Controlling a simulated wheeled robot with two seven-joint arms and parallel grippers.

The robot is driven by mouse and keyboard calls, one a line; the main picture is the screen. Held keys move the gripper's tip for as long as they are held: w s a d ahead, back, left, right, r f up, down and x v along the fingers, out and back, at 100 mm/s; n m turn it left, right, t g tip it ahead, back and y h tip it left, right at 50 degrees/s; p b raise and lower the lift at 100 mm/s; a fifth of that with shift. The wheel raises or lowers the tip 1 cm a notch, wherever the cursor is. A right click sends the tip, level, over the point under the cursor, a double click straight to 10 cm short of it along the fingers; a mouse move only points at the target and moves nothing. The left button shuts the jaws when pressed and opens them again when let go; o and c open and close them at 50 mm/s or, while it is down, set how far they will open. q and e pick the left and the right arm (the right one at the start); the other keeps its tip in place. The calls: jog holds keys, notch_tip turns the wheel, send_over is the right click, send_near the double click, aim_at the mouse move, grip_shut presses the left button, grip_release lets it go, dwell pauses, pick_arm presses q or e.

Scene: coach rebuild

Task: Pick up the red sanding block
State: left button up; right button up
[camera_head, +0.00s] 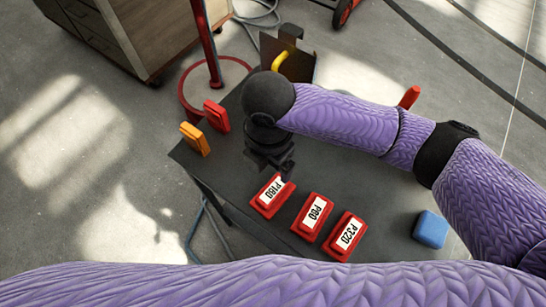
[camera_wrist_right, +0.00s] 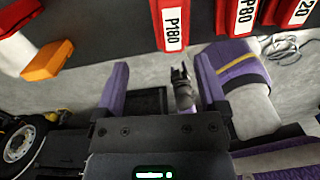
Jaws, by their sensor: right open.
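A red block standing on edge (camera_head: 217,116) is near the table's left corner, beside an orange block (camera_head: 195,139). Three red blocks with white labels lie in a row along the near edge: P180 (camera_head: 264,203), P80 (camera_head: 302,225) and P320 (camera_head: 332,246). My right gripper (camera_head: 286,172) is open and empty, just behind the P180 block. In the right wrist view the gripper (camera_wrist_right: 160,78) shows its two fingers apart with nothing between them. The P180 block (camera_wrist_right: 172,44) is ahead of them, at the top.
The dark table (camera_head: 385,210) is bare between the labelled blocks and a blue block (camera_head: 431,229) at right. A box with a yellow handle (camera_head: 281,60) stands at the back. A red post (camera_head: 207,45) on a round base is beyond the left edge.

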aim_at(273, 190)
jog(key=f, duration=0.1)
jog(key=s+f+b, duration=0.1)
jog(key=f, duration=0.1)
jog(key=f+b, duration=0.1)
jog(key=shift+s+f, duration=0.25)
jog(key=shift+s, duration=0.15)
jog(key=f, duration=0.1)
jog(key=f+b, duration=0.1)
jog(key=f, duration=0.1)
jog(key=f+b, duration=0.1)
jog(key=shift+s+d+f, duration=0.1)
jog(key=shift+d+f, duration=0.2)
jog(key=shift+d, duration=0.05)
jog(key=shift+f, duration=0.4)
jog(key=shift+r, duration=0.15)
jog(key=c, duration=0.7)
pick_arm(q)
jog(key=s+f, duration=0.1)
jog(key=f, duration=0.1)
jog(key=s+a+f, duration=0.1)
jog(key=s+f, duration=0.1)
jog(key=shift+s+a+f, duration=0.1)
jog(key=shift+s+a, duration=0.05)
jog(key=shift+s, duration=0.1)
pick_arm(e)
grip_shut()
